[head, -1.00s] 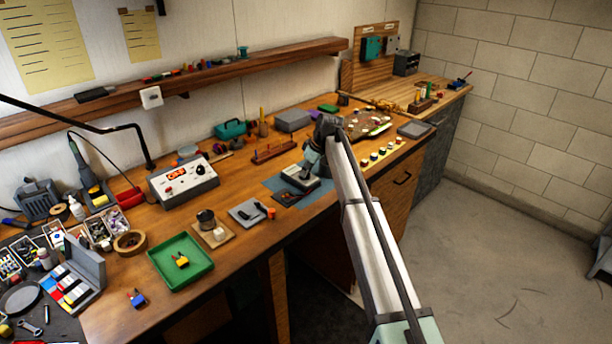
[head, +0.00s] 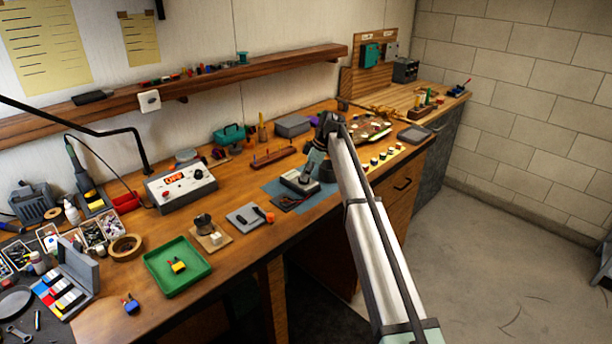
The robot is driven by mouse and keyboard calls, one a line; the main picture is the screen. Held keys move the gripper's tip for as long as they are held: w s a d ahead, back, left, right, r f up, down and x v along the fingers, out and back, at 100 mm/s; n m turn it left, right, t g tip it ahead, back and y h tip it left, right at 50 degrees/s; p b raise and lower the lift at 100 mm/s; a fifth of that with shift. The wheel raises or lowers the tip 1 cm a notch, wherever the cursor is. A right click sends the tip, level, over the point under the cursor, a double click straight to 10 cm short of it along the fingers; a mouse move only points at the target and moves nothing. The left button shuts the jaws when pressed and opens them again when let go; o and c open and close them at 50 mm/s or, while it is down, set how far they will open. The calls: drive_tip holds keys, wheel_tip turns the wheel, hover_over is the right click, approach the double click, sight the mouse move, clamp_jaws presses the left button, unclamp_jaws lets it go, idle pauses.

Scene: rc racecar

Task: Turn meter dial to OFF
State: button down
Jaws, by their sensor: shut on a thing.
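A grey box with a red lit display (head: 182,187) stands left of the mat. A grey tray (head: 249,215) and a green tray (head: 165,285) are nearer the front left. A brown rack (head: 274,157) stands behind, and small pots (head: 383,157) line the bench to the right.

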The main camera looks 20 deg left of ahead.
drive_tip(key=c, duration=1.2)
unclamp_jaws()
drive_tip(key=shift+o, duration=0.2)
drive_tip(key=v, duration=1.2)
